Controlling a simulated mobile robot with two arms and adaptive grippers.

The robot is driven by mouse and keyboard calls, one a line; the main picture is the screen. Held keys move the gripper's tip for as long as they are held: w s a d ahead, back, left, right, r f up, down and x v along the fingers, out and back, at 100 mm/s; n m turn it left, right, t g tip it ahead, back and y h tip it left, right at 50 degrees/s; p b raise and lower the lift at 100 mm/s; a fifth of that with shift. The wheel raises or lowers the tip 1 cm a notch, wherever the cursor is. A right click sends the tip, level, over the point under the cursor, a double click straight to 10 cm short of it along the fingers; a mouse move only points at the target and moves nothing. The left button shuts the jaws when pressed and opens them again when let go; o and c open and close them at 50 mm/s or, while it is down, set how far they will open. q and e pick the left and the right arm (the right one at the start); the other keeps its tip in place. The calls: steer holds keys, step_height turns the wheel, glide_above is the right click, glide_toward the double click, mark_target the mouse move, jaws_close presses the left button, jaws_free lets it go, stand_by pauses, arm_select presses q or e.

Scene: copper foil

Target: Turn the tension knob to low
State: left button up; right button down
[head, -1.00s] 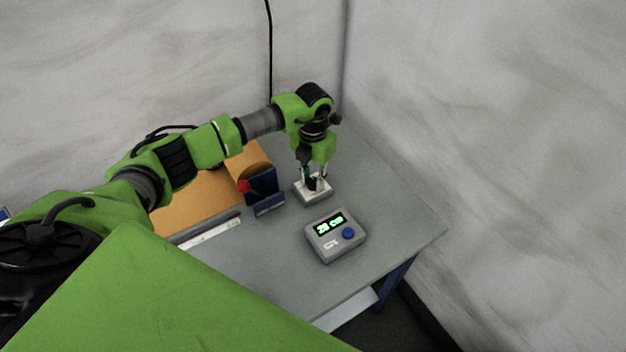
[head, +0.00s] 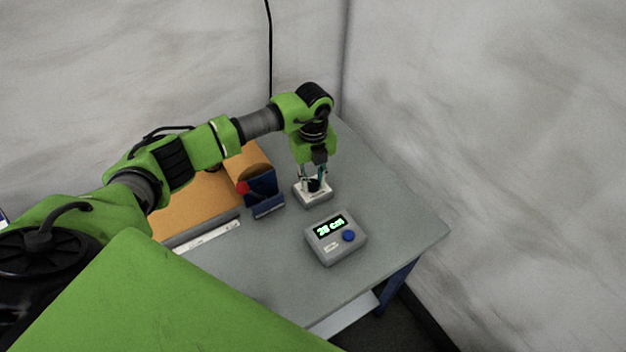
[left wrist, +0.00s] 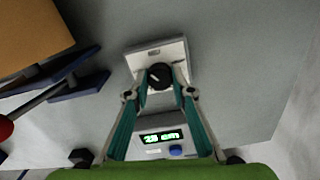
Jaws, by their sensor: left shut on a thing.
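The tension knob (left wrist: 160,76) is black with a pale pointer line and sits on a small white-grey box. The box (left wrist: 136,59) stands on the table and also shows in the head view (head: 319,199). My left gripper (head: 313,184) points down over the box. In the left wrist view its two fingers (left wrist: 160,84) are shut on the knob from either side. Any markings around the knob are too small to read. My right gripper is not in view.
A grey display unit (head: 336,247) with a blue button reads about 28 cm, in front of the box. An orange block (head: 191,207) and a blue stand with a red ball-ended lever (head: 243,187) are to the left. The table's right side (head: 400,215) is clear.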

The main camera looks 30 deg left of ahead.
mark_target(313, 183)
arm_select(q)
steer(key=n, duration=0.4)
steer(key=shift+n, duration=0.4)
stand_by(0.4)
steer(key=o, duration=1.1)
step_height(313, 183, up, 12)
